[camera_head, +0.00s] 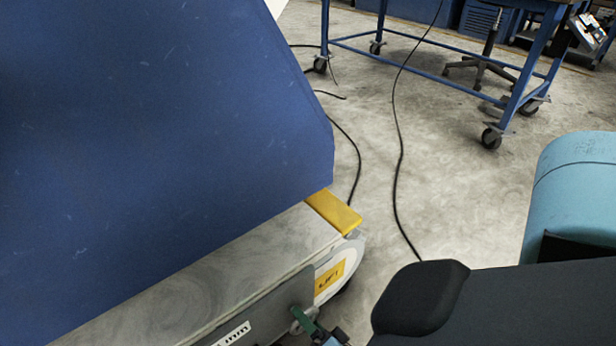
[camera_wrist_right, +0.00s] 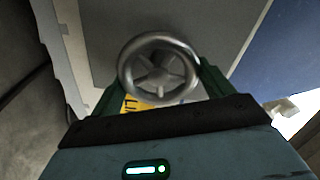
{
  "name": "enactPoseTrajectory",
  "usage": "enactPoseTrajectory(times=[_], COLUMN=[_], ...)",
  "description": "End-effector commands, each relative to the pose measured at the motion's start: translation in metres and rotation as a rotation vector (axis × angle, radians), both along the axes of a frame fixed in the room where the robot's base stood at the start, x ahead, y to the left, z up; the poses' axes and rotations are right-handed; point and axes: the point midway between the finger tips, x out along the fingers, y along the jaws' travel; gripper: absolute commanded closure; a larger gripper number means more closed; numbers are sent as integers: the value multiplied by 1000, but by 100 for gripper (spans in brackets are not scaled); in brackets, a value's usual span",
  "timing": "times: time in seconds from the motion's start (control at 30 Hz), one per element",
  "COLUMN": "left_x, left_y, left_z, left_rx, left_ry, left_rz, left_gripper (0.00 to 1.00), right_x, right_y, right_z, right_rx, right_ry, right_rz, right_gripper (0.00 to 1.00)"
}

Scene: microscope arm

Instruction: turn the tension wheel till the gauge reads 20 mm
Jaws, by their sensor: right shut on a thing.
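The tension wheel (camera_wrist_right: 158,64) is a small spoked metal handwheel, seen nearly face-on in the right wrist view. In the head view only a bit of its rim (camera_head: 297,326) shows, low at the machine's side. My right gripper (camera_wrist_right: 158,84) has its green fingers on either side of the wheel and is shut on it. In the head view one green finger of this gripper (camera_head: 306,321) shows at the bottom edge, touching the wheel. A white label ending in "mm" (camera_head: 232,335) is cut off at the bottom edge; no gauge reading can be made out. My left gripper is not in view.
A large blue panel (camera_head: 150,140) fills the left of the head view, above a pale slab (camera_head: 230,260) with a yellow end block (camera_head: 334,211). A yellow label (camera_head: 329,282) sits near the wheel. A wheeled blue cart (camera_head: 440,70) and black cables (camera_head: 398,150) are on the open floor behind.

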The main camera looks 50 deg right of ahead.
Motion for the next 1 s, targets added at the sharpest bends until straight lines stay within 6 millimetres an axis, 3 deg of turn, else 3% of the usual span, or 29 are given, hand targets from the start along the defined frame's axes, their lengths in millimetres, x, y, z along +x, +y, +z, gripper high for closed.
enactPoseTrajectory(times=[0.6,1.0], left_x=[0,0], left_y=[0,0], left_z=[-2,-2], left_rx=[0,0], left_ry=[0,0], left_rz=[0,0], left_gripper=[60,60], right_x=[-1,-1], right_y=[0,1], right_z=[-4,-6], right_rx=[548,755], right_ry=[-130,-179], right_rz=[2,1], right_gripper=[43,43])
